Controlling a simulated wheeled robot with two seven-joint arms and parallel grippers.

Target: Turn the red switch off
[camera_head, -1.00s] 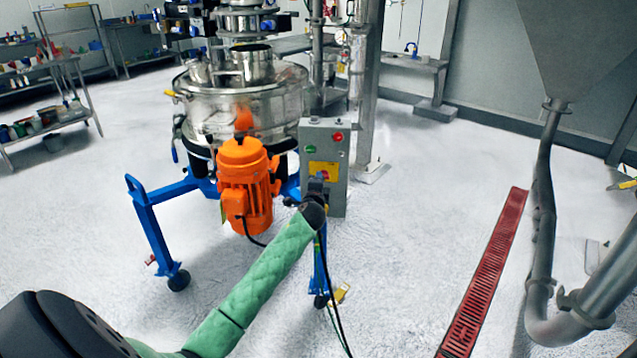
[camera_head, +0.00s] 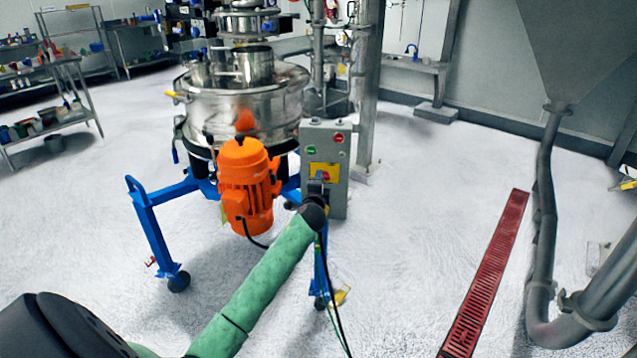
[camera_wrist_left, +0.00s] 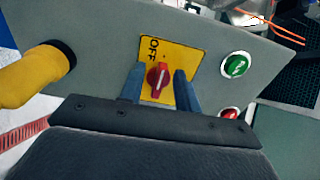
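The red switch (camera_wrist_left: 157,80) is a rotary knob on a yellow plate (camera_wrist_left: 181,58) marked OFF, on a grey control box (camera_head: 338,155). In the left wrist view the knob sits between the two fingers of my left gripper (camera_wrist_left: 160,85). The fingers stand apart on both sides of the knob, with yellow plate showing between them and it. In the head view my left arm reaches up to the box, and its wrist and gripper (camera_head: 318,192) cover the lower part of the yellow plate. My right gripper is not in view.
A green button (camera_wrist_left: 236,65) and a red button (camera_wrist_left: 230,113) are beside the switch plate. The orange motor (camera_head: 246,185) and blue frame (camera_head: 158,235) stand close left of my arm.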

